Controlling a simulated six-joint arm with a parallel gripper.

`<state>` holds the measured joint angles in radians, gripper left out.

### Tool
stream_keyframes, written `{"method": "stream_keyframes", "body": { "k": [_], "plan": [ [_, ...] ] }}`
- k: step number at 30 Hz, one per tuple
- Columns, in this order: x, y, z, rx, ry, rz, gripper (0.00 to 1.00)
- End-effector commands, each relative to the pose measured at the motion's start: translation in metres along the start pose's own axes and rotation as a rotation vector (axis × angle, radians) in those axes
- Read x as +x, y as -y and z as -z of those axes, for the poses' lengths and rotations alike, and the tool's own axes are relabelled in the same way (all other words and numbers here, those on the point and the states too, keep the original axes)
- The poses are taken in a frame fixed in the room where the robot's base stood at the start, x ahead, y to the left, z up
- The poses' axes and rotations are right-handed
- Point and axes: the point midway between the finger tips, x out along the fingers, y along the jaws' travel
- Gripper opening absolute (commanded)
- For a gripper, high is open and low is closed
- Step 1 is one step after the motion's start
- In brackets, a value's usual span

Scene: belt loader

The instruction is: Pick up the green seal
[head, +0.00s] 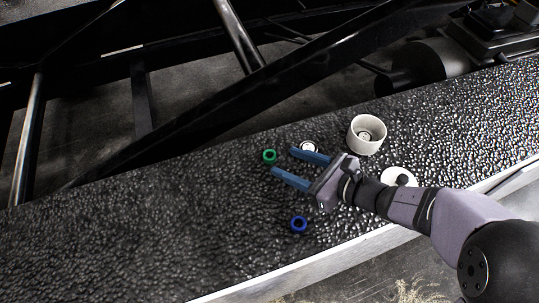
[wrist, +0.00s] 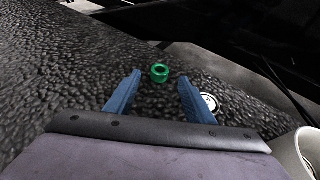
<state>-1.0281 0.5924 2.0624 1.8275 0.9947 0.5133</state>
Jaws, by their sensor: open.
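The green seal (head: 269,156) is a small ring lying on the black textured belt. In the wrist view the green seal (wrist: 159,72) sits just beyond the fingertips, roughly centred between them. My gripper (head: 281,161) has two blue fingers, spread apart with nothing between them. The gripper also shows in the wrist view (wrist: 160,78). In the head view the seal lies just past the fingertips, to their upper left, apart from both fingers.
A blue ring (head: 299,224) lies below my gripper on the belt (head: 120,230). A small white-and-metal round part (head: 308,147) lies close to the upper finger. The belt at left is clear.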

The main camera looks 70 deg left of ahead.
Motion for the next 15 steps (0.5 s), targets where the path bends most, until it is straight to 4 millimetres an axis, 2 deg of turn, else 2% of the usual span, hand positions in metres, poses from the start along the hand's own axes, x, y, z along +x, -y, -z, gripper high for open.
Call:
{"method": "stream_keyframes", "body": {
  "k": [8,15],
  "plan": [
    [0.01,0.0,-0.001,-0.001,0.0,-0.001,0.49],
    [0.037,-0.001,-0.004,-0.002,-0.002,-0.002,0.49]
  ]
}}
